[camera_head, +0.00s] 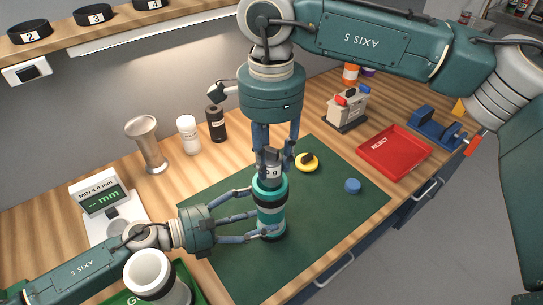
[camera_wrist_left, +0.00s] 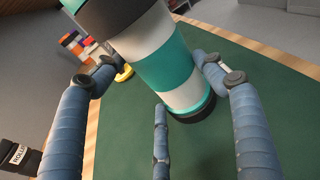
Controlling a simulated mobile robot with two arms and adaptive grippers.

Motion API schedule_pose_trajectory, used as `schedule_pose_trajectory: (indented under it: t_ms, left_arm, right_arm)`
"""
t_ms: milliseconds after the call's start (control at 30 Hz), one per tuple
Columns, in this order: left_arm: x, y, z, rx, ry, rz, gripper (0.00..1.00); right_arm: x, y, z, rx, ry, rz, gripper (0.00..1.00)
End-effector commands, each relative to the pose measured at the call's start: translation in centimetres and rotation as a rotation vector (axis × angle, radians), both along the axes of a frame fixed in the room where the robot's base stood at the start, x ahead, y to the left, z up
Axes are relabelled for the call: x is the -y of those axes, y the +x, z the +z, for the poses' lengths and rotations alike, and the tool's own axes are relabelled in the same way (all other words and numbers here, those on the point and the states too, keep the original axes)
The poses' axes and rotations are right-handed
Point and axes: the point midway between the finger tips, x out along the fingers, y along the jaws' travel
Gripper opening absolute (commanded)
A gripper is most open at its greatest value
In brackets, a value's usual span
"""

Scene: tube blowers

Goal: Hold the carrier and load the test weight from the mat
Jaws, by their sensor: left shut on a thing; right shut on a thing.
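The carrier (camera_head: 271,190), a teal and pale cylinder with dark ends, stands on or just above the green mat (camera_head: 340,221). My left gripper (camera_head: 262,213) is shut on it from the left. In the left wrist view the carrier (camera_wrist_left: 165,62) is between the fingers. My right gripper (camera_head: 273,158) comes down from above and is shut on the grey test weight (camera_head: 272,171), marked with a "g". The weight is at the carrier's top opening; its lower part is hidden, so I cannot tell how deep it sits.
A red reject tray (camera_head: 394,152) is at the right. A gauge (camera_head: 101,203) and a white tube (camera_head: 152,274) are at the left. The mat's front right is clear.

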Motion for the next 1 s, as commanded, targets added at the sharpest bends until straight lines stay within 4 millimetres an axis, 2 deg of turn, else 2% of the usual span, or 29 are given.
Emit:
schedule_pose_trajectory:
  t_ms: [1000]
  left_arm:
    - [0.0, 0.0, 0.0, 0.0, 0.001, 0.001, 0.37]
  right_arm:
    - [0.0, 0.0, -3.0, -0.001, 0.001, 0.0, 0.0]
